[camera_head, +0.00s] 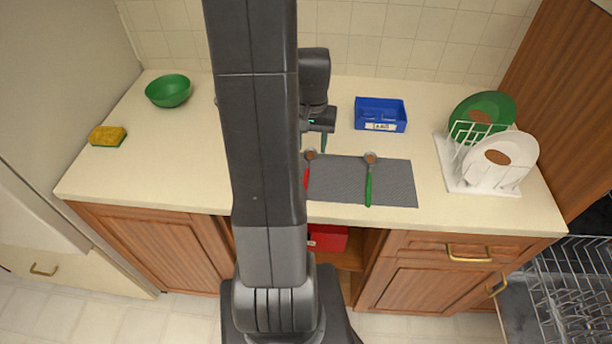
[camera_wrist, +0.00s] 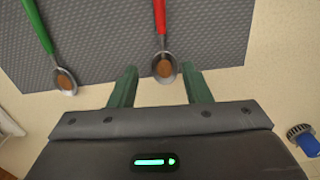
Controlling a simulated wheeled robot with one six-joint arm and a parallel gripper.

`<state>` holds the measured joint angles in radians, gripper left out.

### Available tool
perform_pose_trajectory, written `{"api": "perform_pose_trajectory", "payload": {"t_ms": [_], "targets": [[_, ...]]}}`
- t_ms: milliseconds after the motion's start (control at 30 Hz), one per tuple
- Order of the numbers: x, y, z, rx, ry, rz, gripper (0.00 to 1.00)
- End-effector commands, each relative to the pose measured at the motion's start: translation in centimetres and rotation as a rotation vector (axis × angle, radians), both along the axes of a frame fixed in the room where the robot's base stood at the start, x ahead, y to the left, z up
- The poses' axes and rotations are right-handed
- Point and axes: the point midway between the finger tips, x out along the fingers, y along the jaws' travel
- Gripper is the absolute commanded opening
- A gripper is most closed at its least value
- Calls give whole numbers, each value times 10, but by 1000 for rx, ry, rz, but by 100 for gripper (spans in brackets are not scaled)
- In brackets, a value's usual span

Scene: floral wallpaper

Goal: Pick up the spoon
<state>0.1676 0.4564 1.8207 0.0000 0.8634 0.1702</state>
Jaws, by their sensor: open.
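Two spoons lie on the grey mat (camera_head: 338,182). One has a red handle (camera_head: 306,178) and is partly hidden by my arm in the head view; the other has a green handle (camera_head: 368,188). My gripper (camera_head: 318,145) is over the counter at the mat's back edge, near the red spoon's bowl. In the wrist view, the red spoon (camera_wrist: 161,40) has its bowl, with something brown in it, between the two green fingers of my gripper (camera_wrist: 161,88), nearer the right one. The green spoon (camera_wrist: 50,50) lies to the left. The fingers are apart and hold nothing.
A blue box (camera_head: 380,114) stands behind the mat. A white dish rack (camera_head: 482,186) with a green and a white plate is at right. A green bowl (camera_head: 168,91) and a yellow sponge (camera_head: 107,136) are at left. A blue-handled thing (camera_wrist: 304,139) shows in the wrist view.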

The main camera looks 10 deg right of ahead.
Motion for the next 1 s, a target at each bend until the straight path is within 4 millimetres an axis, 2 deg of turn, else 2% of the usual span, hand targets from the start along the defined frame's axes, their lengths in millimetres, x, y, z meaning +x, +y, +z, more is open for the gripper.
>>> {"api": "perform_pose_trajectory", "payload": {"t_ms": [400, 700, 767, 933, 1000], "targets": [[0, 5, -46, 0, 4, 0, 44], [0, 5, -49, 0, 1, 0, 44], [0, 5, -49, 0, 1, 0, 34], [0, 5, -49, 0, 1, 0, 1], [0, 5, -49, 0, 1, 0, 0]]}}
